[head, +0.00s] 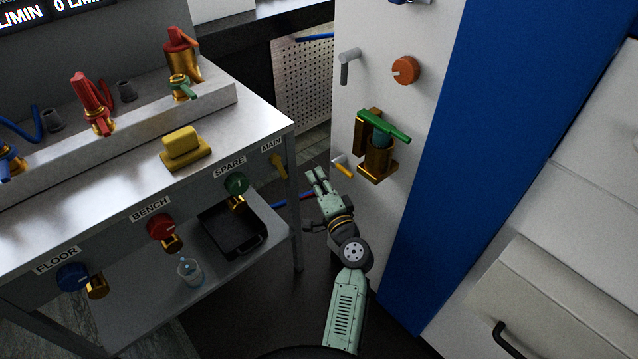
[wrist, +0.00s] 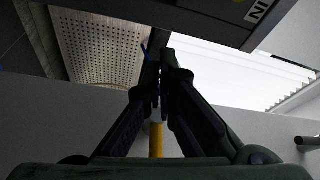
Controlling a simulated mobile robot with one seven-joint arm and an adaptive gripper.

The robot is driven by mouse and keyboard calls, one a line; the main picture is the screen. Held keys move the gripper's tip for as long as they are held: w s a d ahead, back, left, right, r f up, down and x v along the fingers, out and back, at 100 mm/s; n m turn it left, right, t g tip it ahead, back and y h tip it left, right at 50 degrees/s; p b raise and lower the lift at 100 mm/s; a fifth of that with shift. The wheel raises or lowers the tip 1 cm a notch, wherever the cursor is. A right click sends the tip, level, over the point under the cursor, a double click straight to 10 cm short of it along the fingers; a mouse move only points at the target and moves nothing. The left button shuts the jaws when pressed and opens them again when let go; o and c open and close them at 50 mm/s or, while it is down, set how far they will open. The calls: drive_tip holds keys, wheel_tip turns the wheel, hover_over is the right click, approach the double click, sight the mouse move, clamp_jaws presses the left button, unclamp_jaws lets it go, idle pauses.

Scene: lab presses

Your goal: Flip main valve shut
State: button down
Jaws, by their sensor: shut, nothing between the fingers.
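The MAIN label (head: 271,145) is at the right end of the bench front. My gripper (head: 317,174) is to the right of that handle, beside the white panel, with empty fingers. In the wrist view, my fingers (wrist: 160,88) come together at their tips. A yellow rod (wrist: 157,138) shows between and behind them; I cannot tell which yellow handle it is. Part of a label (wrist: 258,11) shows at the top right.
A second yellow handle (head: 344,169) sticks out of the white panel (head: 425,45) near my gripper. Above it is a brass valve with a green handle (head: 383,127). Red, green and blue valves line the bench (head: 110,165). A black tray (head: 232,232) sits on the lower shelf.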

sight(280, 167)
drive_tip(key=shift+w+a+f+p, duration=0.1)
drive_tip(key=shift+w+a+p, duration=0.25)
drive_tip(key=shift+a, duration=0.4)
drive_tip(key=shift+w+a+f+p, duration=0.1)
drive_tip(key=shift+w+a+p, duration=0.2)
drive_tip(key=shift+a, duration=0.5)
drive_tip(key=shift+w+a+f+p, duration=0.1)
drive_tip(key=shift+w+a+p, duration=0.1)
drive_tip(key=shift+w+a, duration=0.4)
drive_tip(key=shift+s+a, duration=0.15)
drive_tip(key=shift+s+a+f+b, duration=0.25)
drive_tip(key=shift+f+b, duration=0.2)
drive_tip(key=shift+b, duration=0.3)
drive_tip(key=shift+s+a+f+m+p, duration=0.15)
drive_tip(key=shift+s+a+m+p, duration=0.15)
drive_tip(key=shift+a+m+p, duration=0.25)
drive_tip(key=shift+s, duration=0.1)
